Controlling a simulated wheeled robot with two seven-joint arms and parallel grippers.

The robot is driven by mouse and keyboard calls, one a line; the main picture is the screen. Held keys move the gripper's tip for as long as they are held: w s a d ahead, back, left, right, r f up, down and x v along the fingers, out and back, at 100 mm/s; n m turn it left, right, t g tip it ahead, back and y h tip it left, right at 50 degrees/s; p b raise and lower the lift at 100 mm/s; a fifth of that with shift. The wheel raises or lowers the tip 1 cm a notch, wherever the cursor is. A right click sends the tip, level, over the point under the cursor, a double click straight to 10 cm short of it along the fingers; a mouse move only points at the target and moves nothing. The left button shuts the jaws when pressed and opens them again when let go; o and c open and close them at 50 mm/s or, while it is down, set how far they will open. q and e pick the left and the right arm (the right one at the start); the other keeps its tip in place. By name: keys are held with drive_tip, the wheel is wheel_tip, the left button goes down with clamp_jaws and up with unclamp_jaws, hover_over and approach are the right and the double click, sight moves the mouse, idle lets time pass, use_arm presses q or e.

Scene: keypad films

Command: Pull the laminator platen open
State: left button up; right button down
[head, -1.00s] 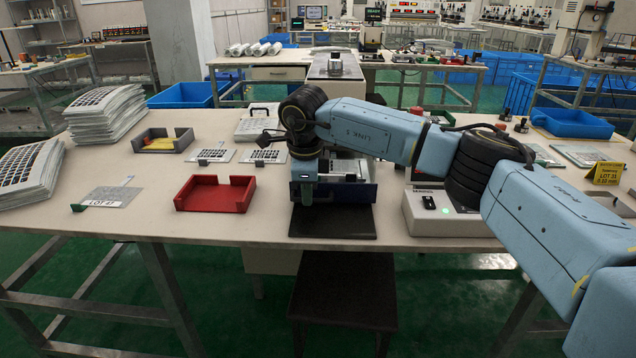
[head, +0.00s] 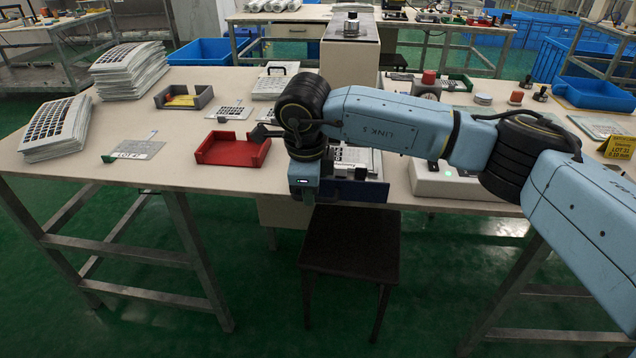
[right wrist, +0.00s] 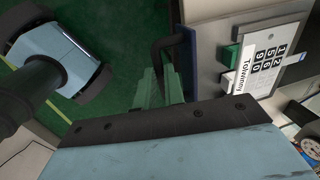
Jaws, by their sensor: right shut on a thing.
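In the head view the platen drawer has a dark blue front panel (head: 362,191), which stands at about the table's front edge. A grey plate bearing a pale film (head: 350,158) lies behind it, partly hidden by my right arm. My right gripper (head: 308,195) points down in front of the panel. In the right wrist view, its green fingers (right wrist: 160,88) are shut on the black handle (right wrist: 160,46) of the blue panel (right wrist: 186,52). The grey platen (right wrist: 208,66) carries a number card (right wrist: 262,62) beside a green block (right wrist: 229,56). My left gripper is out of view.
A red tray (head: 262,151) sits left of the drawer, close to my right forearm. A dark stool (head: 350,238) stands below, in front of the table. A white device (head: 455,183) is to the right, partly under my arm. Table space left of the red tray is fairly clear.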

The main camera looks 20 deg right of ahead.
drive_tip(key=c, duration=1.5)
unclamp_jaws()
drive_tip(key=shift+r, duration=0.1)
use_arm(q)
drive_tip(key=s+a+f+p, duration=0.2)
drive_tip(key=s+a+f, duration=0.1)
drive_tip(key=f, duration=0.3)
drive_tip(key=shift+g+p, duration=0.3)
drive_tip(key=shift+p, duration=0.1)
use_arm(e)
wheel_tip(320, 180, up, 13)
drive_tip(key=s, duration=0.2)
drive_tip(key=shift+a, duration=0.45)
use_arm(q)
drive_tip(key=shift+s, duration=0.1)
use_arm(e)
drive_tip(key=shift+s, duration=0.1)
